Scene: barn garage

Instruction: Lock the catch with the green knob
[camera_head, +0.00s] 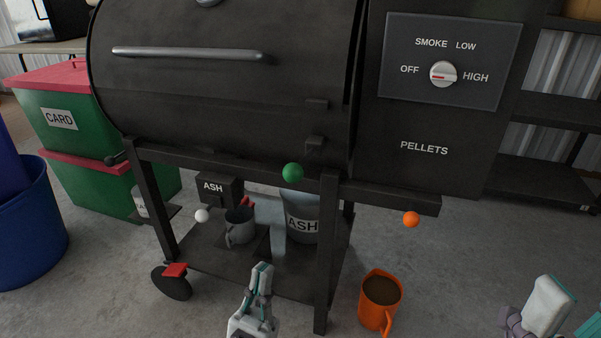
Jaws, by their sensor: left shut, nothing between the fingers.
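The green knob (293,172) is a round ball in front of the smoker's front rail, just below the right end of the dark barrel. The catch part it belongs to is dark and hard to make out against the smoker (220,85). Two small black blocks (315,104) sit one above the other on the barrel above the knob. My left gripper (262,268) is shut and empty, below and a little left of the green knob, apart from it. Part of my right arm (545,305) shows at the lower right; its fingertips cannot be made out.
A white knob (202,215) and an orange knob (411,219) sit lower, left and right. An orange mug (380,300) stands near the right front leg. An ash bucket (302,222) and grey mug (240,228) are on the lower shelf. A silver handle (187,54) crosses the lid.

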